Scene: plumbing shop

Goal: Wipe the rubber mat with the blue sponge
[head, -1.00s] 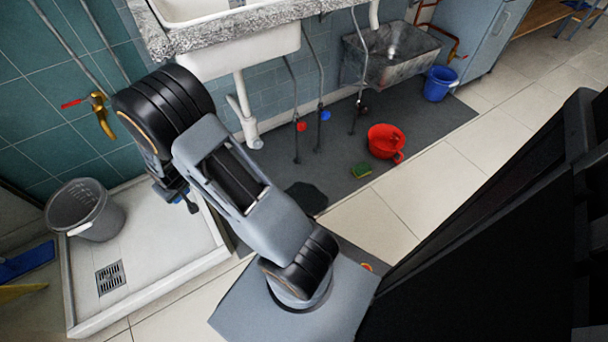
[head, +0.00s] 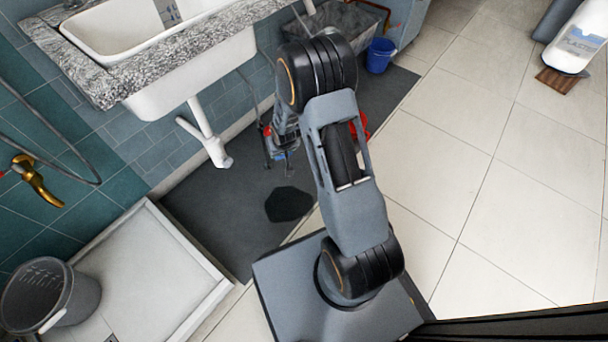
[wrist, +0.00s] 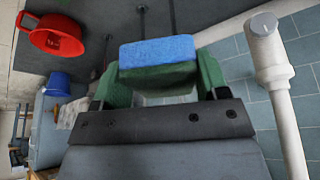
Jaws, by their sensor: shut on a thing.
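The dark grey rubber mat (head: 203,207) lies on the floor along the tiled wall, under the sinks. A dark, wet-looking patch (head: 288,204) shows on it. My gripper (head: 284,158) hangs over the mat, behind the patch in the head view. In the wrist view my gripper (wrist: 155,78) has its green fingers shut on the blue sponge (wrist: 157,50), which sits between the tips. The sponge is hard to make out in the head view. I cannot tell how high it is above the mat.
A white drain pipe (head: 208,138) comes down beside the mat, left of my gripper. A red bucket (wrist: 56,36) and a blue bucket (head: 381,55) stand at the far end. A shower tray (head: 190,255) with a grey bucket (head: 48,293) is at left.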

